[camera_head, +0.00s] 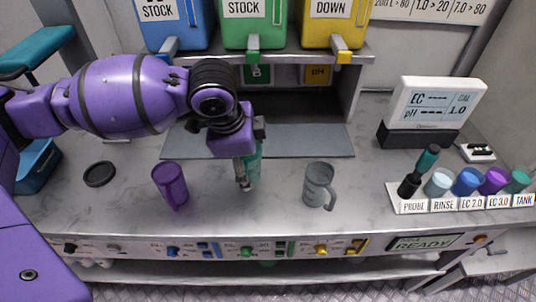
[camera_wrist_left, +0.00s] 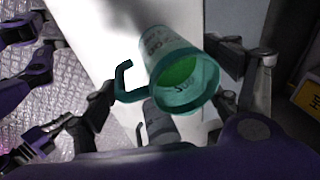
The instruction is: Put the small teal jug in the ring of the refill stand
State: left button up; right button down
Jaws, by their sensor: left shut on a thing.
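The small teal jug (camera_head: 255,168) is mostly behind my left gripper (camera_head: 244,178) in the head view. In the left wrist view the jug (camera_wrist_left: 166,48) shows its open rim, a handle on the left and green inside. My left gripper is shut on it, with fingers on either side. A stand with blue, green (camera_head: 246,28) and yellow tanks is at the back, each tank with a tap. I cannot make out a ring for the jug on it.
A purple jug (camera_head: 171,186) stands left of my gripper and a grey jug (camera_head: 318,186) stands right of it. A black disc or ring (camera_head: 99,174) lies at the left. A meter (camera_head: 430,105) and a rack of several cups (camera_head: 465,203) are at the right.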

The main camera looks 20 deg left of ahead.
pick_arm(q)
jog(key=shift+w+a+f, duration=0.3)
jog(key=shift+f, duration=0.15)
jog(key=shift+s+a+x, duration=0.1)
jog(key=shift+a+x, duration=0.05)
jog(key=shift+x, duration=0.75)
jog(key=shift+s+a+x, duration=0.15)
jog(key=shift+x, duration=0.8)
jog(key=shift+f, duration=0.15)
jog(key=o, duration=2)
